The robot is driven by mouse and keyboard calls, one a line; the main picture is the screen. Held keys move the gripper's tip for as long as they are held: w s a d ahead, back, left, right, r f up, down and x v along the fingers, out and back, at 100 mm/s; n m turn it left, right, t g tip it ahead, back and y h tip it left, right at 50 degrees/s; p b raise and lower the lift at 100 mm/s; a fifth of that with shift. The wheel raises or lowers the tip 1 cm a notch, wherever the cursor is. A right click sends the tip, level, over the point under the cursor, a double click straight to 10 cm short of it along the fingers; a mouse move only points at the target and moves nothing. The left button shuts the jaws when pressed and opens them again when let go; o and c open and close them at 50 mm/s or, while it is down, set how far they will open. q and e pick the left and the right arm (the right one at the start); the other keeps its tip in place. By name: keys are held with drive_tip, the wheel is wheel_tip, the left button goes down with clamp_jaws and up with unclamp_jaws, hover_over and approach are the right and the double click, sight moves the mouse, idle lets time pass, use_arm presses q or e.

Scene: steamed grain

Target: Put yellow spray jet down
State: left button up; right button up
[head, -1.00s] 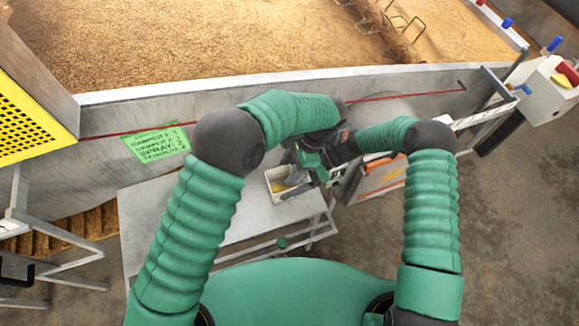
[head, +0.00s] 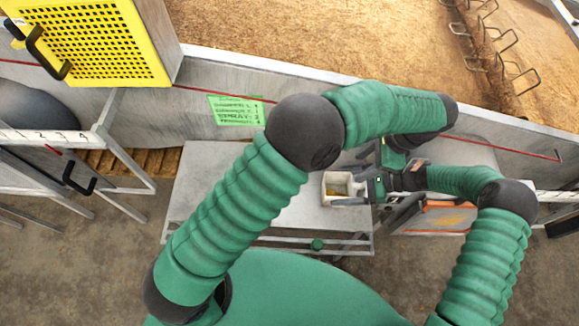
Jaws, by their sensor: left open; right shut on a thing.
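My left gripper (head: 372,160) is open close to the table's right end, partly hidden by its own forearm. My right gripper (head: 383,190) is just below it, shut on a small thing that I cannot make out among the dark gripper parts. I cannot pick out the yellow spray jet for certain. A small pale box (head: 329,186) stands on the grey table (head: 230,190), directly left of both grippers, with something yellowish low inside it.
A long metal trough wall (head: 300,88) with a red line runs behind the table, grain beyond it. A green label (head: 236,110) is on the wall. A yellow perforated panel (head: 95,40) is at upper left. The table's left part is clear.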

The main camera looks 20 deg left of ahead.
drive_tip(key=shift+a, duration=0.1)
use_arm(q)
drive_tip(key=s+a+n+t+h, duration=0.1)
drive_tip(key=s+a+n+h, duration=0.1)
drive_tip(key=s+a+n, duration=0.4)
drive_tip(key=s+a+n+t+h, duration=0.2)
drive_tip(key=s+a+n, duration=0.4)
drive_tip(key=a, duration=1.1)
drive_tip(key=n, duration=0.3)
drive_tip(key=shift+f, duration=0.25)
